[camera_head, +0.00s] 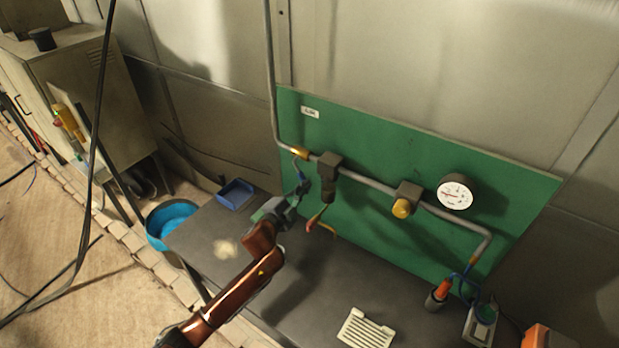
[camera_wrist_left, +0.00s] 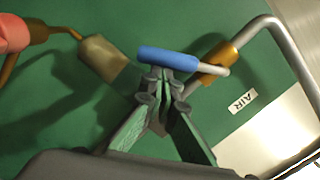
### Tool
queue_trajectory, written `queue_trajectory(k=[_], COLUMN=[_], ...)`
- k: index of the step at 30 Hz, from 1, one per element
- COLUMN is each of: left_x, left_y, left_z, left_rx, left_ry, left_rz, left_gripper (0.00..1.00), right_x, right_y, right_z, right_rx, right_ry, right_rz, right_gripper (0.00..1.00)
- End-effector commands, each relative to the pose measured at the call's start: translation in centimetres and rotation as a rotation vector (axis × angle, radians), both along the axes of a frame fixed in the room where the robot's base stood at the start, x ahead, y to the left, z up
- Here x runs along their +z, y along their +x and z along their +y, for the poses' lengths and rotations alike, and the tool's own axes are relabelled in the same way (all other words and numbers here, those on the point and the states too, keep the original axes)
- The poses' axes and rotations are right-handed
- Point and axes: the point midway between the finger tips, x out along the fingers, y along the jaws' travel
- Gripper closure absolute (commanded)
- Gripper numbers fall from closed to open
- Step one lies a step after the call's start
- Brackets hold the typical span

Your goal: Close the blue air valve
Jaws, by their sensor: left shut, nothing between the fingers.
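The air valve has a brass body (camera_wrist_left: 220,62) on the grey pipe, with a lever in a blue sleeve (camera_wrist_left: 167,59) sticking out to the left in the wrist view, at an angle to the pipe. The brass body also shows in the head view (camera_head: 299,153), where the lever is hard to make out. My left gripper (camera_head: 303,187) is in front of the green panel, just below the valve. In the wrist view its fingertips (camera_wrist_left: 163,76) are together, empty, right at the blue sleeve; I cannot tell whether they touch it. My right gripper is out of view.
An orange-ended tool (camera_head: 317,219) hangs close to the left gripper. The dark bench (camera_head: 300,280) below holds a blue tray (camera_head: 235,194) and a white slotted plate (camera_head: 366,329).

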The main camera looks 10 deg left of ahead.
Motion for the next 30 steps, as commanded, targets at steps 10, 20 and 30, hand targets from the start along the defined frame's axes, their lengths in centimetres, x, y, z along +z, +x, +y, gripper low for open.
queue_trajectory(k=[10, 20, 30], left_x=[-1.9, -2.4, -2.4], left_y=[0.9, 1.4, 1.5], left_z=[2.1, 3.4, 3.7], left_rx=[0.001, 0.002, 0.0], left_ry=[0.28, 0.443, 0.493], left_rz=[-0.113, -0.181, -0.202], left_gripper=[1.0, 1.0, 1.0], right_x=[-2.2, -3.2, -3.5], right_y=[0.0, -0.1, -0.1], right_z=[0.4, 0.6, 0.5], right_rx=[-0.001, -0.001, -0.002], right_ry=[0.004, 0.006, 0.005], right_rz=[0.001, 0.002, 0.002], right_gripper=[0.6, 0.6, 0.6])
